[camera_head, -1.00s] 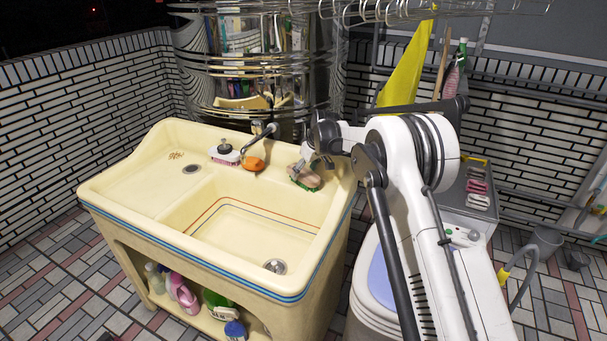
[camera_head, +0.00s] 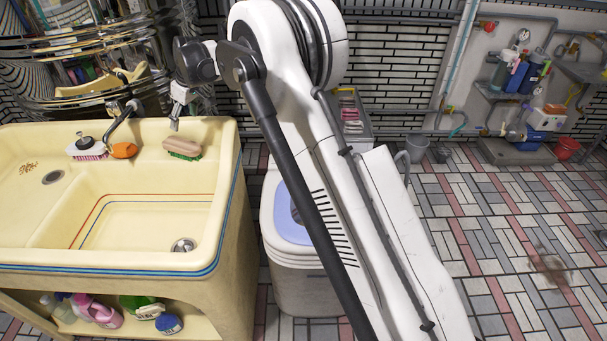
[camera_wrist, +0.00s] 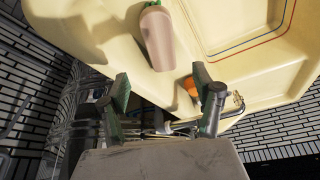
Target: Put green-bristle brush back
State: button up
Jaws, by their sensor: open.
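The green-bristle brush (camera_head: 183,147) has a tan-pink body and lies bristles down on the right back ledge of the cream sink (camera_head: 215,190). In the wrist view the brush (camera_wrist: 157,38) lies ahead of the fingertips, with a bit of green at its top. My gripper (camera_head: 175,123) is over the back edge of the sink, just above and behind the brush. In the wrist view my gripper (camera_wrist: 162,82) has its two fingers wide apart, with nothing between them. The brush is clear of both fingers.
An orange soap (camera_head: 124,150), a pink-bristled brush (camera_head: 86,149) and the faucet (camera_head: 122,120) are left of the brush. Bottles (camera_head: 100,310) stand on the shelf below. A white washing machine (camera_head: 290,225) stands right of the sink. Open tiled floor is at right.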

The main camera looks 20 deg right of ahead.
jog(key=s+d+r+m+t, duration=0.1)
jog(key=s+d+r, duration=0.45)
jog(key=s, duration=0.25)
jog(key=s+d+r+m+h, duration=0.1)
jog(key=s+d+r+m, duration=0.1)
jog(key=s+d+r, duration=0.35)
jog(key=s+d+r+m+t, duration=0.1)
jog(key=s+d+r, duration=0.2)
jog(key=s+r, duration=0.6)
jog(key=s+d+f+m, duration=0.1)
jog(key=s+d+f, duration=0.2)
jog(key=s, duration=0.7)
jog(key=s+d+f+m+t+h, duration=0.1)
jog(key=s+d+f+m, duration=0.1)
jog(key=s, duration=0.8)
jog(key=s+d+f+m+t+h, duration=0.1)
jog(key=s+d+f, duration=0.3)
jog(key=s, duration=0.7)
jog(key=shift+f+m, duration=0.5)
jog(key=shift+f, duration=0.1)
